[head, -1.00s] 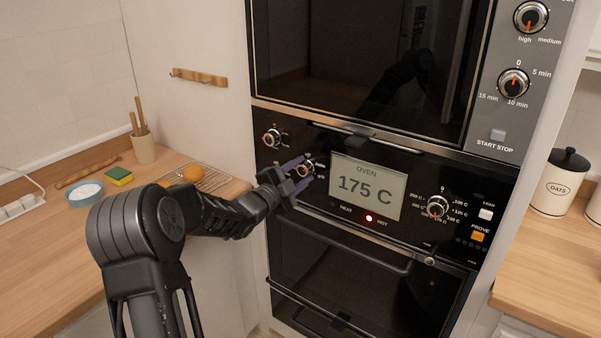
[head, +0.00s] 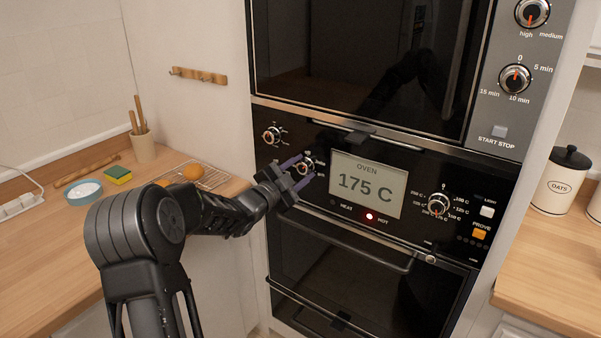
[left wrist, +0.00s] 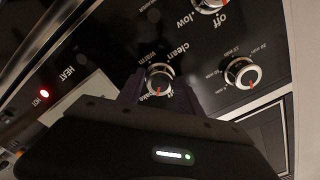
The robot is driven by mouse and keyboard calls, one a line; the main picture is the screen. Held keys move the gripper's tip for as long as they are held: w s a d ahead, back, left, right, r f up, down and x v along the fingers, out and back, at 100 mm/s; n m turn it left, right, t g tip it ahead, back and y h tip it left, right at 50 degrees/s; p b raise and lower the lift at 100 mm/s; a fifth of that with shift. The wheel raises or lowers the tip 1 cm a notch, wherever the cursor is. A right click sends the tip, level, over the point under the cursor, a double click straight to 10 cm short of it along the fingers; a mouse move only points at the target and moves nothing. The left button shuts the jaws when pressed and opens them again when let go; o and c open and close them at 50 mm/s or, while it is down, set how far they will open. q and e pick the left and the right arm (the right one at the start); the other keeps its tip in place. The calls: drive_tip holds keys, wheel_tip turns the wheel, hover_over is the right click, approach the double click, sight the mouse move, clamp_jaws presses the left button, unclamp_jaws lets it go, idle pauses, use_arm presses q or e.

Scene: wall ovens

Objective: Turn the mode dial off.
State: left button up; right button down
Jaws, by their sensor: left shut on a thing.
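The mode dial is a small round silver-rimmed knob (head: 307,164) on the black oven panel, left of the display. In the left wrist view the same dial (left wrist: 159,80) shows upside down, with the words clean, warm, bake and off around it. A red pointer mark shows on its lower side there, near bake and off; its exact setting is hard to read. My left gripper (head: 298,173) is shut on the dial, with one purple finger on each side; it also shows in the left wrist view (left wrist: 160,92). My right gripper is not in view.
The oven display (head: 366,184) reads 175 C, with a red HOT light (head: 369,216) below. Another knob (head: 273,136) sits to the upper left and a temperature dial (head: 438,204) to the right. An oven handle bar (head: 350,240) runs below the panel.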

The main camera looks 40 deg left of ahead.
use_arm(q)
drive_tip(key=n, duration=0.9)
idle(0.5)
drive_tip(key=o, duration=1.4)
drive_tip(key=shift+c, duration=0.2)
drive_tip(key=s+b, duration=0.1)
drive_tip(key=s, duration=0.6)
drive_tip(key=shift+s, duration=0.4)
